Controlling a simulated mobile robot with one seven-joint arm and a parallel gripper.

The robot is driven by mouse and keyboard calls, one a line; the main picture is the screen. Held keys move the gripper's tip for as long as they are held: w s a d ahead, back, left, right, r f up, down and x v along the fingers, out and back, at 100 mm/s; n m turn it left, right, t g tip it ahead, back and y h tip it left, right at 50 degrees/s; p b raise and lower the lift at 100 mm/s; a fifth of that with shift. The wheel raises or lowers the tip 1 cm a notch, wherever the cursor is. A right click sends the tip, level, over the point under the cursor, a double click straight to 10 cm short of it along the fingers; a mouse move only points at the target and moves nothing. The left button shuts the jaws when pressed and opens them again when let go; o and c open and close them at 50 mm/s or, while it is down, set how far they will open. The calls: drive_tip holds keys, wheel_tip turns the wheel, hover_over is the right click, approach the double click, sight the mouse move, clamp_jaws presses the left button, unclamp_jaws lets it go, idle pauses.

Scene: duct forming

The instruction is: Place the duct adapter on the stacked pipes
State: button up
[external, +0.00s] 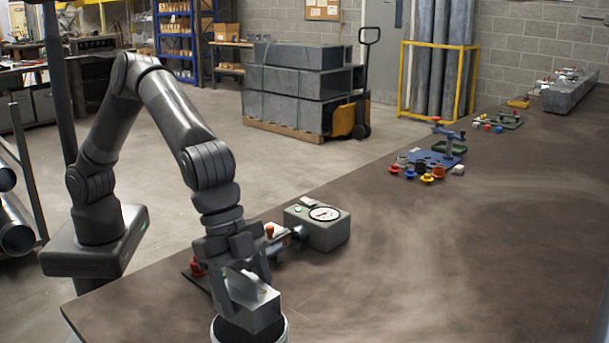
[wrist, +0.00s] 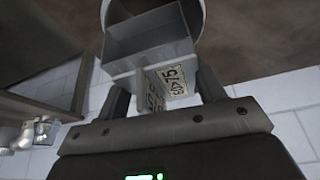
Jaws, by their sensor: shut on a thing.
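My gripper (external: 248,288) points down at the near end of the dark table and is shut on the duct adapter (external: 262,312), a grey box-shaped metal piece. In the wrist view the adapter (wrist: 148,52) sits between the two fingers of my gripper (wrist: 166,92), with its square opening and a printed label showing. A round pale rim (external: 279,336) with a dark inside shows just below the adapter, cut off by the frame edge. It also shows at the top of the wrist view (wrist: 197,12). I cannot tell whether this rim belongs to the adapter or to a pipe beneath it.
A grey box with a dial gauge (external: 318,228) stands close behind my gripper, with red-knobbed fittings beside it. Further back are a blue fixture (external: 432,160) with coloured knobs and a long grey duct (external: 570,92). The table's right side (external: 450,270) is clear.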

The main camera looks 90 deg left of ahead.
drive_tip(key=shift+f, duration=1.2)
drive_tip(key=shift+f, duration=0.15)
drive_tip(key=o, duration=1)
drive_tip(key=shift+o, duration=0.2)
drive_tip(key=v, duration=1.2)
drive_tip(key=shift+r, duration=0.2)
